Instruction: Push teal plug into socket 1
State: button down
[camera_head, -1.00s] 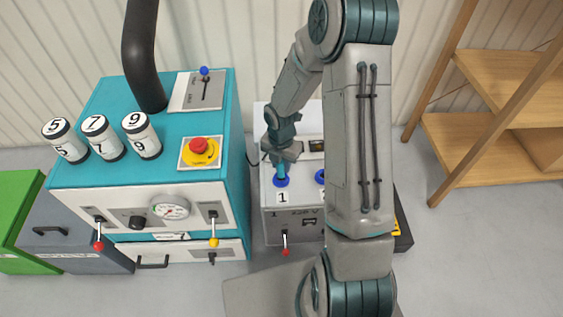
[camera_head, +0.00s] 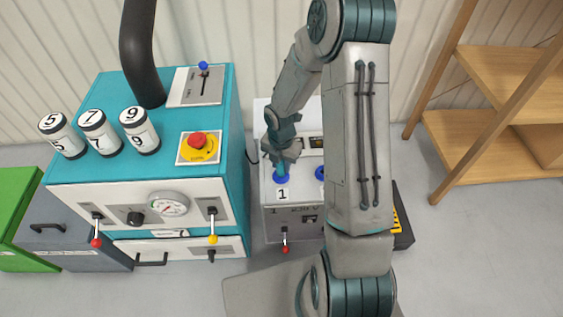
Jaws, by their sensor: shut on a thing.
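The teal plug (camera_head: 281,168) is held upright in my gripper (camera_head: 281,158), with only a short part showing below the fingers. Its lower end is at the blue ring of socket 1 (camera_head: 281,178), above the label "1" on the white box (camera_head: 268,219). The gripper is shut on the plug, directly above the socket. The fingers and the ring hide how deep the plug sits. A second blue socket (camera_head: 320,173) shows to the right, partly hidden by my arm.
A teal and white machine (camera_head: 240,140) stands close on the left, with a red button (camera_head: 197,139), levers and numbered cylinders on it. A wooden shelf (camera_head: 490,160) stands at the right. A red-knobbed lever (camera_head: 285,247) is on the box's front.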

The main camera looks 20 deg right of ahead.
jog(key=shift+f, duration=0.15)
jog(key=c, duration=1)
grip_release()
jog(key=shift+c, duration=0.2)
notch_tip(320, 180, up, 14)
jog(key=p, duration=0.5)
jog(key=shift+p, duration=0.35)
jog(key=s+r+m+t+p, duration=0.1)
jog(key=s+r+m+p, duration=0.5)
jog(key=r+m, duration=0.3)
jog(key=s+r+m+t+p, duration=0.1)
jog(key=s+r+m+p, duration=0.5)
jog(key=r, duration=1.2)
jog(key=s+r+m+p, duration=0.6)
jog(key=r+m+p, duration=0.3)
jog(key=r+m, duration=0.3)
jog(key=shift+r+t+p, duration=0.35)
jog(key=shift+r+t, duration=0.05)
jog(key=shift+r, duration=0.45)
jog(key=shift+s+r+m, duration=0.1)
jog(key=shift+s+m, duration=0.25)
jog(key=shift+m, duration=0.05)
jog(key=shift+c, duration=0.2)
